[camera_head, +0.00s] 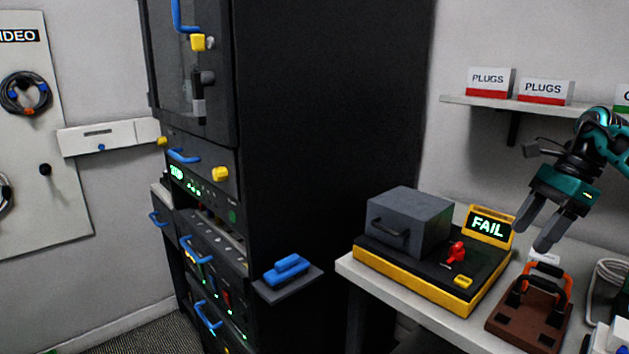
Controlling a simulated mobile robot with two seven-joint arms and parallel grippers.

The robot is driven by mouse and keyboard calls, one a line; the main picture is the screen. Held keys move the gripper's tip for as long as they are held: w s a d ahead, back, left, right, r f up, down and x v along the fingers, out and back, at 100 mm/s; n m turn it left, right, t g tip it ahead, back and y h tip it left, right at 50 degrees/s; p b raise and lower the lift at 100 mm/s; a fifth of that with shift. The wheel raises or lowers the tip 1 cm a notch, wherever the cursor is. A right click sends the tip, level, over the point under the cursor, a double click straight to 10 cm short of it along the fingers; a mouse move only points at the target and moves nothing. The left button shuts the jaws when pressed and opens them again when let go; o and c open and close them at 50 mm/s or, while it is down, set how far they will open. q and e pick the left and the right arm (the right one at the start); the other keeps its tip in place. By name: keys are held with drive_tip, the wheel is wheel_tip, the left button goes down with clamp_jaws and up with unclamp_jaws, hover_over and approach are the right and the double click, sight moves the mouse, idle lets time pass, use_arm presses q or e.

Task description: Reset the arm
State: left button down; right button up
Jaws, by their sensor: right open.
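My right arm comes in from the right edge. Its right gripper (535,231) is open and empty, with two grey fingers pointing down. It hangs above the right-hand table (408,298), just right of a yellow sign reading FAIL (488,226). The sign stands at the back of a yellow and black tester base (420,278) carrying a grey box (410,220) and a red lever (457,252). Below the fingers is a brown block with an orange and black handle (530,312). My left gripper is not in view.
A tall black rack (325,120) with blue handles stands at centre left, with a small shelf holding a blue object (287,270). A wall shelf (540,109) carries boxes labelled PLUGS (491,82). Coiled cables (26,93) hang on the left panel. White cable (610,280) lies at right.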

drive_tip(key=s+a+f+m+t+y, duration=0.15)
drive_tip(key=a+f+m+y, duration=0.3)
drive_tip(key=a, duration=0.65)
drive_tip(key=s+a+f+m+t+y+p, duration=0.1)
drive_tip(key=a+f+m+t+y, duration=0.4)
drive_tip(key=a, duration=0.6)
drive_tip(key=s+a+f+m+t+y, duration=0.1)
drive_tip(key=s+a+f+m+y, duration=0.15)
drive_tip(key=a+f+m, duration=0.6)
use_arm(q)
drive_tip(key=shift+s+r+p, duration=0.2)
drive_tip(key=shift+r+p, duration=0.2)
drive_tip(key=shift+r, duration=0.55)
use_arm(e)
drive_tip(key=s+d+f+m+t+h, duration=0.1)
drive_tip(key=s+f+m+h, duration=0.4)
drive_tip(key=m, duration=0.6)
drive_tip(key=s+d+f+m+t+h, duration=0.1)
drive_tip(key=s+d+f+m+h, duration=0.3)
drive_tip(key=s+m, duration=0.5)
drive_tip(key=s+d+f+m+t+h, duration=0.1)
drive_tip(key=s+d+f+m+h, duration=0.2)
drive_tip(key=m, duration=0.9)
drive_tip(key=s+f+h, duration=0.2)
drive_tip(key=s+f, duration=0.1)
drive_tip(key=s, duration=0.1)
drive_tip(key=shift+s+f+m+h, duration=0.15)
drive_tip(key=shift+f+m+h, duration=0.05)
drive_tip(key=shift+m+h, duration=0.1)
